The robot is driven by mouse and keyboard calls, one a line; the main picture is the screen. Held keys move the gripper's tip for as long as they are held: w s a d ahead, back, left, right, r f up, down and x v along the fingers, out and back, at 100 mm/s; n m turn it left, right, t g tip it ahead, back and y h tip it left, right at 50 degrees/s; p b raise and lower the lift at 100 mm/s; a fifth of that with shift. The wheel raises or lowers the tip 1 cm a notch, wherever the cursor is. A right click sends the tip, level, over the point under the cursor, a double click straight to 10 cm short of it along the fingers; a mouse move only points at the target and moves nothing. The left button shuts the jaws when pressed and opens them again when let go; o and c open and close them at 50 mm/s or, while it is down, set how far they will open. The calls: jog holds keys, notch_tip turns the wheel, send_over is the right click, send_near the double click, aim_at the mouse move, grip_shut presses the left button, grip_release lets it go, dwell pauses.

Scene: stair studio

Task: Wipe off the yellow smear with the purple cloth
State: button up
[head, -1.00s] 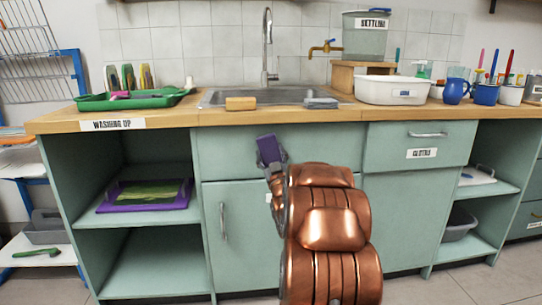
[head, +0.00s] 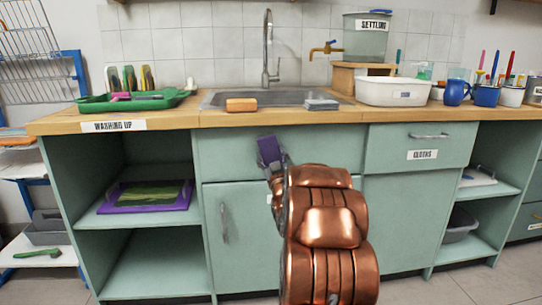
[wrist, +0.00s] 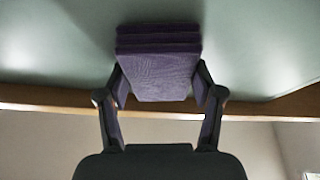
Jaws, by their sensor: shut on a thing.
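The purple cloth (head: 268,149) is a folded block at the tip of my arm, in front of the teal cabinet below the sink. My gripper (head: 275,170) is shut on it. In the wrist view, the cloth (wrist: 158,78) sits between the two fingers of my gripper (wrist: 160,92), close to a teal surface; I cannot tell whether it touches. I cannot make out a separate yellow smear in either view. My arm hides part of the cabinet front.
The wooden counter (head: 160,118) holds a green tray (head: 95,105), an orange sponge (head: 241,105), a grey-blue block (head: 321,105) and a white basin (head: 385,92). A purple frame (head: 125,207) with a yellow-green panel lies on the left shelf. A drawer handle (head: 428,135) sticks out at right.

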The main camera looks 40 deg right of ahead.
jog(key=s+d, duration=0.1)
jog(key=s+d+p, duration=0.1)
jog(key=d, duration=0.1)
jog(key=shift+s, duration=0.1)
dwell(0.3)
jog(key=shift+w+a, duration=0.95)
jog(key=shift+a, duration=0.15)
jog(key=shift+w+a, duration=0.4)
jog(key=shift+a, duration=0.05)
jog(key=shift+c, duration=0.6)
jog(key=shift+a, duration=0.1)
jog(key=shift+s+a+b, duration=0.2)
jog(key=shift+s+a, duration=0.1)
jog(key=shift+s, duration=0.2)
jog(key=shift+s+a+b, duration=0.2)
jog(key=shift+s+a, duration=0.05)
jog(key=shift+s, duration=0.25)
jog(key=shift+s+a, duration=0.55)
jog(key=shift+s, duration=0.2)
jog(key=shift+s+a, duration=0.5)
jog(key=shift+s, duration=0.2)
